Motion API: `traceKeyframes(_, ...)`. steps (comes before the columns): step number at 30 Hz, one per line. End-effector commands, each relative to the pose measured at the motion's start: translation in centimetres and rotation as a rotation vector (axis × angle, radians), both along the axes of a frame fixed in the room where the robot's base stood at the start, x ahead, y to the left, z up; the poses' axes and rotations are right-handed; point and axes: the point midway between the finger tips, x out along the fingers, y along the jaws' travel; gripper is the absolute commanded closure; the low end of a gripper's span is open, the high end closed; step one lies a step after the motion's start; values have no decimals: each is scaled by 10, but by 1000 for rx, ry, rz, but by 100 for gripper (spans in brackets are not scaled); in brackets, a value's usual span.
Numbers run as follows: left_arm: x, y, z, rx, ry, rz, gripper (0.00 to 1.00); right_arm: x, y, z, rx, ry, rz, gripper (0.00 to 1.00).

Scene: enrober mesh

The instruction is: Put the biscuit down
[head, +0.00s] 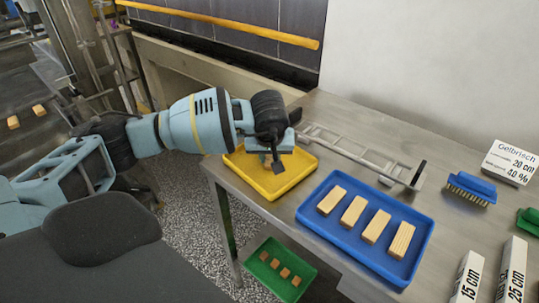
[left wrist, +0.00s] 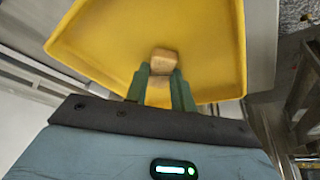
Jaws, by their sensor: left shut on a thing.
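My left gripper (head: 277,165) reaches in from the left and points down over the yellow tray (head: 298,177). It is shut on a tan biscuit, seen between the green fingers in the left wrist view (left wrist: 161,62). In the head view the biscuit is mostly hidden by the gripper. The wrist view shows two tan patches between the fingers; I cannot tell whether they are one biscuit or two. The yellow tray floor (left wrist: 105,45) lies behind it; whether the biscuit touches it is unclear. My right gripper is not in view.
A blue tray (head: 309,213) with several pale biscuits stands to the right. A metal mesh frame (head: 365,157) lies behind. A blue brush (head: 470,187) and white signs (head: 510,162) are at the right. A green tray (head: 262,274) with brown pieces sits lower down.

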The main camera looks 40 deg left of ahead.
Motion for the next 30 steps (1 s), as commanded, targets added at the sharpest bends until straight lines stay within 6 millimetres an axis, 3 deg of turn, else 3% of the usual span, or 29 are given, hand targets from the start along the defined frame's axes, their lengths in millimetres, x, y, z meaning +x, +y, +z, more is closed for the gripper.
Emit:
traceKeyframes(11,0,0,-5,1,-1,0,88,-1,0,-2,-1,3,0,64)
traceKeyframes(12,0,0,-4,1,-1,0,73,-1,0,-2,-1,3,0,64)
traceKeyframes(17,0,0,-4,-1,-2,1,54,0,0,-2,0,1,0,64)
traceKeyframes(25,0,0,-3,0,-2,1,54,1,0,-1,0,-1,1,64)
traceKeyframes(30,-2,-2,10,-2,-5,-1,54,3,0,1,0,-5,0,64)
